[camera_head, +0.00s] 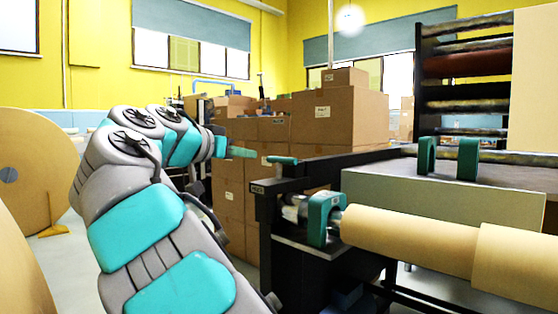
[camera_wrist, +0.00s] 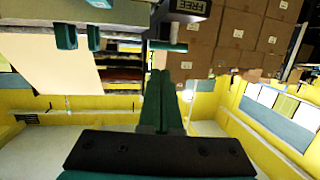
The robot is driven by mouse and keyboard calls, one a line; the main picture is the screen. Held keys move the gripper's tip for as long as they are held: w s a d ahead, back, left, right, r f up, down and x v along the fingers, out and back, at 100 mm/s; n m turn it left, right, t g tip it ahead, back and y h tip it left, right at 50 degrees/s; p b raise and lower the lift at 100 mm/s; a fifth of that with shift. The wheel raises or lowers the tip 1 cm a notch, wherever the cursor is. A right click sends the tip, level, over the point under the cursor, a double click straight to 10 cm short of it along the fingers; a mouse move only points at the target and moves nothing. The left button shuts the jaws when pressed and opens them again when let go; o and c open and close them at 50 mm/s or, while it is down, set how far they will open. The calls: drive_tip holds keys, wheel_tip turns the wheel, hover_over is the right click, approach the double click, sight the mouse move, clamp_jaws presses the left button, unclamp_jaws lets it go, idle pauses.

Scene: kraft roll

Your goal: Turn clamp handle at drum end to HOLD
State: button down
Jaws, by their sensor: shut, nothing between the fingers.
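The clamp handle (camera_head: 282,160) is a short teal grip at the top of a dark post, at the near-left end of the machine. In the wrist view, which is upside down, the handle (camera_wrist: 168,46) lies just beyond my fingertips. A dark block there carries a FREE label (camera_wrist: 188,5). A small plate (camera_head: 257,189) on the post has lettering too small to read in the head view. My gripper (camera_head: 243,152) is shut and empty, left of the handle with a visible gap. Its closed fingers (camera_wrist: 168,74) point towards the handle in the wrist view.
The kraft-wrapped drum (camera_head: 405,235) extends right from a teal bearing bracket (camera_head: 325,215). Two teal brackets (camera_head: 468,158) stand on the machine's table. Stacked cartons (camera_head: 340,118) fill the back. A large paper roll (camera_head: 35,165) stands at left.

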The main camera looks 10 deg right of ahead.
sight(287, 160)
drive_tip(key=p+x, duration=0.1)
drive_tip(key=x, duration=1.3)
drive_tip(key=shift+f, duration=0.1)
drive_tip(key=shift+s+d, duration=0.15)
drive_tip(key=shift+d, duration=0.1)
